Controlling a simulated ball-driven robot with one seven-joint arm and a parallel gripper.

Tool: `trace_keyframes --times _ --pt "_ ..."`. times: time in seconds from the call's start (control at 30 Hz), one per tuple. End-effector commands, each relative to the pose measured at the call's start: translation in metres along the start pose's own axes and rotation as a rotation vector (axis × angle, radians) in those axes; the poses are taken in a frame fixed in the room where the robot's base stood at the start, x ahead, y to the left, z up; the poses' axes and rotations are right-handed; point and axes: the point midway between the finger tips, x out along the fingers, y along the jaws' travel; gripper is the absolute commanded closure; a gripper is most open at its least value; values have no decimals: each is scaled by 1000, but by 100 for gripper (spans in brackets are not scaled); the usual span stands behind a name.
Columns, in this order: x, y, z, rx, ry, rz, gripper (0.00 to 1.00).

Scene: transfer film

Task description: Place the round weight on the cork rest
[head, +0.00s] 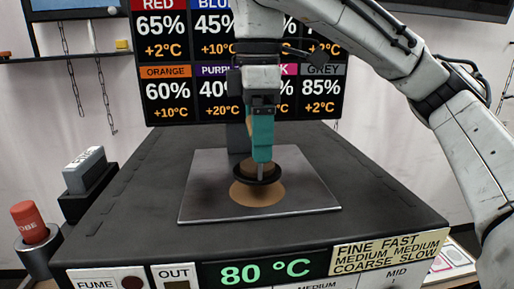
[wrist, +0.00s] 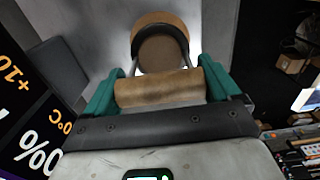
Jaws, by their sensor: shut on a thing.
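My gripper (head: 262,158), with teal fingers, is shut on the wooden handle of the round weight (head: 258,178). The weight has a dark round rim and a brown top. In the wrist view its wooden handle (wrist: 158,90) lies across between both fingers, with the dark-rimmed disc (wrist: 160,52) beyond it. The tan cork rest (head: 257,196) lies on the grey metal plate, below the weight, and its edge (wrist: 160,19) also shows in the wrist view. The weight hides part of the rest. I cannot tell whether the weight touches it.
The metal plate (head: 205,190) lies on a dark machine top with a panel reading 80 °C (head: 264,273). A red cylinder (head: 29,219) in a holder and a grey block (head: 84,168) stand at left. A percentage board (head: 165,85) hangs behind.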

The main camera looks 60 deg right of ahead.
Motion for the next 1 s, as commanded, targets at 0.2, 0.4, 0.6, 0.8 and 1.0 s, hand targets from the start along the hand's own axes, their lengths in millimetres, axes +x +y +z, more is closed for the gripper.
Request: trace_keyframes --times 0.2,0.4,0.6,0.8,1.0 --pt "27 1 -1 -1 1 0 96" --pt "31 1 -1 0 2 2 96" --pt "34 1 -1 -1 2 1 96" --pt "34 0 -1 -1 0 0 0" --pt "33 0 -1 0 0 0 0"
